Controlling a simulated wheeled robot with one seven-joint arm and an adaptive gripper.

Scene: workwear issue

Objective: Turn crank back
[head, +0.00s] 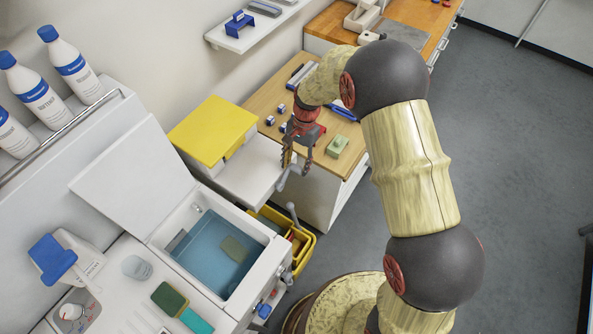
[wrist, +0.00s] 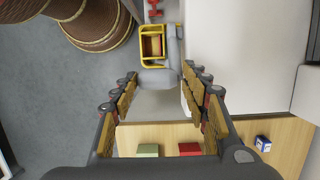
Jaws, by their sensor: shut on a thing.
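The grey crank (head: 282,182) is at the right end of a white box unit (head: 248,172) with a yellow lid (head: 214,130). My gripper (head: 298,160) reaches down from above, its fingers around the crank's upper end. It is shut on the crank, though a gap shows between the fingers. In the wrist view my gripper (wrist: 160,88) has one finger on each side, with the crank's grey part (wrist: 165,80) between and beyond the tips. The exact contact is hard to see.
A grey lever (head: 293,215) stands close below the crank, beside a yellow bin (head: 303,262). A wooden counter (head: 268,97) behind holds a green block (head: 337,145) and small blue-and-white blocks. An open white basin (head: 275,262) with blue water is at the front. Grey floor is free at right.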

